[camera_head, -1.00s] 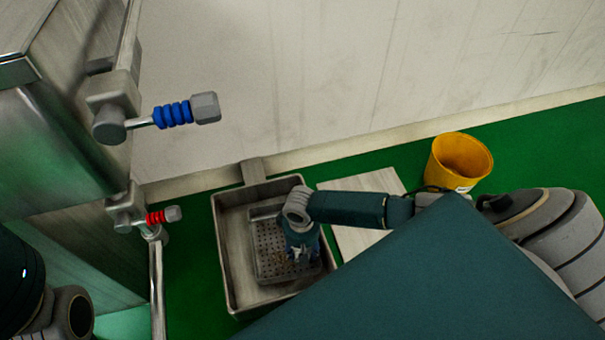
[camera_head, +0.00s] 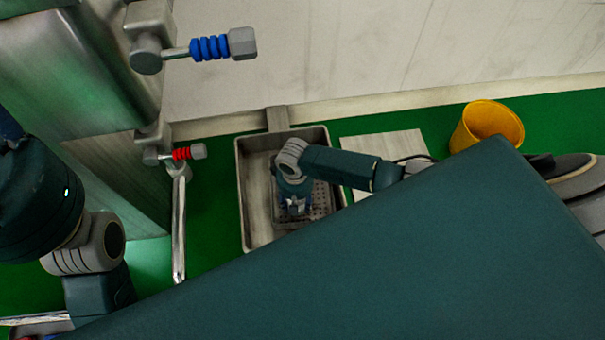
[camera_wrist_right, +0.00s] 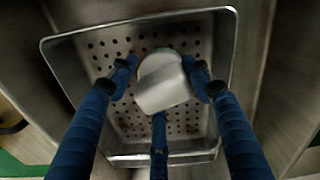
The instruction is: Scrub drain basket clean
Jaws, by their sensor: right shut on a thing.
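The drain basket (camera_head: 322,198) is a grey metal tray with a perforated floor, sitting inside a steel basin (camera_head: 240,190). It fills most of the right wrist view (camera_wrist_right: 195,128), where small brownish specks show on its floor. My right gripper (camera_head: 297,207) points down into the basket. In the right wrist view its blue fingers (camera_wrist_right: 163,82) are shut on a pale grey block-like scrubber (camera_wrist_right: 162,88), held against or just above the perforated floor; contact cannot be told. Part of my left arm shows at the left of the head view, but its gripper is out of view.
A blue-ringed valve handle (camera_head: 210,48) and a red-ringed one (camera_head: 182,153) stick out from the machine at left. A metal pipe (camera_head: 179,225) stands left of the basin. A pale board (camera_head: 385,150) and a yellow bucket (camera_head: 487,125) are to its right on green floor.

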